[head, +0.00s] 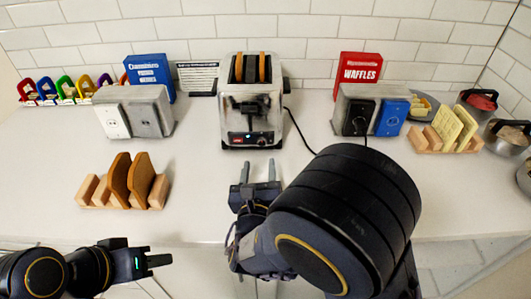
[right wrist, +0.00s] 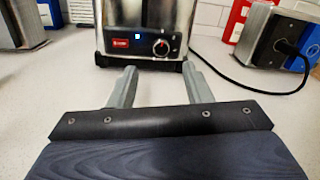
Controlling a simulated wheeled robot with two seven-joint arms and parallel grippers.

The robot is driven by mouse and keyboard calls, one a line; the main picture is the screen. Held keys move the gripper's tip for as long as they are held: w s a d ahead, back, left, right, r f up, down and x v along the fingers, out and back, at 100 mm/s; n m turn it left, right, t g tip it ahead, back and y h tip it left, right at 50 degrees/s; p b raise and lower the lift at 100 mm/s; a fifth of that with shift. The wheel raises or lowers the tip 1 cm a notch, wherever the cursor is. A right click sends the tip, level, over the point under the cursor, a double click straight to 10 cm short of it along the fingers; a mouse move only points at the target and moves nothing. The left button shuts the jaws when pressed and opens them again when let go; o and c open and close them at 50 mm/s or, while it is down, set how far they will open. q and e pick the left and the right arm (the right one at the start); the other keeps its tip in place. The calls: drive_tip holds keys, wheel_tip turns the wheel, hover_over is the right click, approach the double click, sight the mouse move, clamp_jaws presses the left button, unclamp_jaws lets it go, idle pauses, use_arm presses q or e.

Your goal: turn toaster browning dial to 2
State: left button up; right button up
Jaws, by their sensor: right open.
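The chrome toaster (head: 250,107) stands at the back middle of the counter with brown bread slices in its top. The dial also shows low on the toaster's front in the head view (head: 262,138). My right gripper (head: 258,164) is open and empty in front of the toaster. In the right wrist view its fingers (right wrist: 158,72) point at the panel, apart from the dial. My left gripper (head: 150,254) is at the lower left, away from the toaster.
A black cord (head: 298,128) runs right from the toaster to a wall-outlet box (head: 357,118). Another outlet box (head: 115,119) stands left. A wooden rack with toast (head: 132,180) is front left. The counter directly before the toaster is clear.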

sight(262, 144)
drive_tip(key=w, duration=0.5)
drive_tip(key=w+p, duration=0.1)
drive_tip(key=w, duration=0.1)
drive_tip(key=shift+w+d, duration=0.25)
drive_tip(key=shift+d, duration=0.05)
clamp_jaws()
